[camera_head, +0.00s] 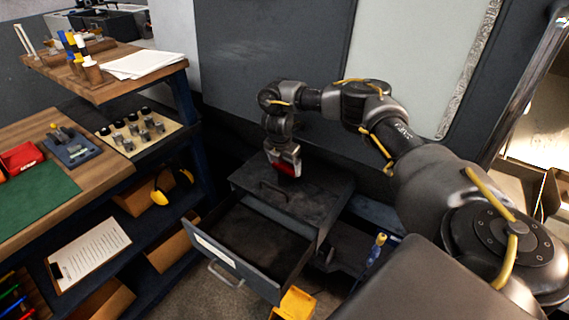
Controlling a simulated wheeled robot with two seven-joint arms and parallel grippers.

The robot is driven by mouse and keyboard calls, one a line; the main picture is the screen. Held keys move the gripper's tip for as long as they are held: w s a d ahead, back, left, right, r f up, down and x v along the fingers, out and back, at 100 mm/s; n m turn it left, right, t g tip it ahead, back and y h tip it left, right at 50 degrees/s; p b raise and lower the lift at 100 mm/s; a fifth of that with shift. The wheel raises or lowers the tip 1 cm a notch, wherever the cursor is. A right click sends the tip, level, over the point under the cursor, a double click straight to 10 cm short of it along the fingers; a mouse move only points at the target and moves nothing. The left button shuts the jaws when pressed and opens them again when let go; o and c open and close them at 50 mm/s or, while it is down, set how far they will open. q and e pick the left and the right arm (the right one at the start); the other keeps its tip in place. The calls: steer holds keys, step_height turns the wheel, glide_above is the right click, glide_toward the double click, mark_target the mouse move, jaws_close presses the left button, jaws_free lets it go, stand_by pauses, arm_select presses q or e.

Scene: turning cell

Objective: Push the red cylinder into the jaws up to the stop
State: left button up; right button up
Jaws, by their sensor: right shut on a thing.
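My right gripper (286,160) hangs over the top of a dark drawer cabinet, at the end of my right arm, which comes in from the right. It is shut on a small red thing (284,169), which I take for the red cylinder. Only a little of its side shows between the fingers, so its full shape is hidden. I cannot tell whether it touches the cabinet top. The jaws and their stop are not recognisable in this view. My left gripper is not in view.
The dark cabinet (324,195) has its upper drawer (235,267) pulled open. A wooden workbench (104,165) at left holds a green mat (40,202), a red tray (22,157) and a board of small metal parts (167,130). A yellow object (294,304) is low in front.

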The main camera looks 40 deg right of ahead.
steer(key=shift+f, duration=0.25)
stand_by(0.5)
steer(key=o, duration=1.1)
steer(key=shift+c, duration=0.2)
step_height(320, 180, up, 11)
steer(key=a+p, duration=0.1)
steer(key=a, duration=0.1)
steer(key=shift+s+f+p, duration=0.2)
steer(key=shift+s+p, duration=0.15)
steer(key=shift+p, duration=0.05)
steer(key=shift+r, duration=0.1)
